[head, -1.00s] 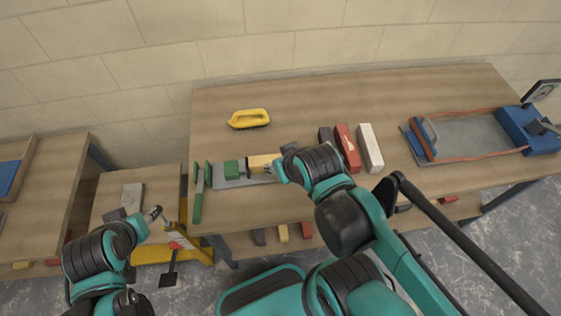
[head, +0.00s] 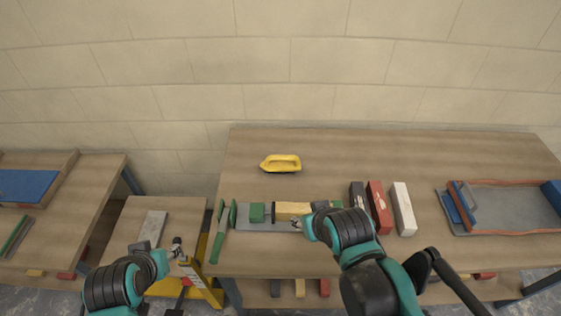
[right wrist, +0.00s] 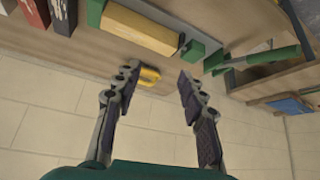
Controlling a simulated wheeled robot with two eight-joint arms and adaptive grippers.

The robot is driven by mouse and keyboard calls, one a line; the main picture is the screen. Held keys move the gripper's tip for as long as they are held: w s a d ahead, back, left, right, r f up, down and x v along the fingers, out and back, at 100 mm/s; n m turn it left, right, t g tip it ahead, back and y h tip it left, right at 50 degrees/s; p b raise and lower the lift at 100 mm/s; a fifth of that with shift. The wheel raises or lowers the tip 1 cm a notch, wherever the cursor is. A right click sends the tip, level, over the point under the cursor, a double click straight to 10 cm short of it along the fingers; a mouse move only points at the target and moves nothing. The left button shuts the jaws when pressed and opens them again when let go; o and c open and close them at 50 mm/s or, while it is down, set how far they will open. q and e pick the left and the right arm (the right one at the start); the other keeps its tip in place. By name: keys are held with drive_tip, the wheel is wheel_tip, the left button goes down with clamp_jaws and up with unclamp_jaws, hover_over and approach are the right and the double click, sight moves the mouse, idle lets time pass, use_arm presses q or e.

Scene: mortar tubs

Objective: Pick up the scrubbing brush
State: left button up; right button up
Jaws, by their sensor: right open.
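The scrubbing brush, yellow with a looped handle (head: 281,162), lies on the bench toward the back, near the wall. In the right wrist view the yellow brush (right wrist: 149,77) shows between the fingers, partly hidden behind one fingertip. My right gripper (right wrist: 160,75) is open and empty there, apart from the brush. In the head view my right gripper (head: 299,223) is over the bench in front of the brush, beside a yellow block with green ends. My left gripper (head: 177,244) is by the low side table at left, too small to tell its jaw state.
The yellow block (head: 291,210) lies on a grey plate beside a green-handled tool (head: 224,218). Black, red (head: 379,208) and white (head: 403,209) blocks stand to the right. A grey tray (head: 510,210) is at far right. Bench around the brush is clear.

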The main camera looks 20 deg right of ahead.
idle(0.3)
drive_tip(key=o, duration=0.7)
drive_tip(key=shift+w, duration=0.1)
drive_tip(key=shift+c, duration=0.2)
drive_tip(key=shift+o, duration=0.5)
drive_tip(key=w+r+n+g, duration=0.1)
drive_tip(key=w+r+n, duration=0.2)
drive_tip(key=w, duration=0.5)
drive_tip(key=shift+d+r+g, duration=0.25)
drive_tip(key=shift+r+g, duration=0.05)
drive_tip(key=shift+r, duration=0.3)
drive_tip(key=n+g+b, duration=0.2)
drive_tip(key=n+g, duration=0.3)
drive_tip(key=n, duration=0.7)
hover_over(283, 164)
drive_tip(key=f, duration=1.6)
drive_tip(key=shift+a+f, duration=0.25)
drive_tip(key=shift+f, duration=0.05)
wheel_tip(283, 164, down, 3)
drive_tip(key=shift+r+g+b, duration=0.1)
drive_tip(key=shift+g+b, duration=0.2)
drive_tip(key=shift+b, duration=0.1)
drive_tip(key=f+b, duration=0.1)
drive_tip(key=f, duration=0.2)
drive_tip(key=f+b, duration=0.1)
drive_tip(key=f, duration=0.1)
drive_tip(key=shift+d+f+b, duration=0.25)
drive_tip(key=shift+d+b, duration=0.05)
drive_tip(key=shift+d, duration=0.05)
drive_tip(key=shift+r, duration=0.1)
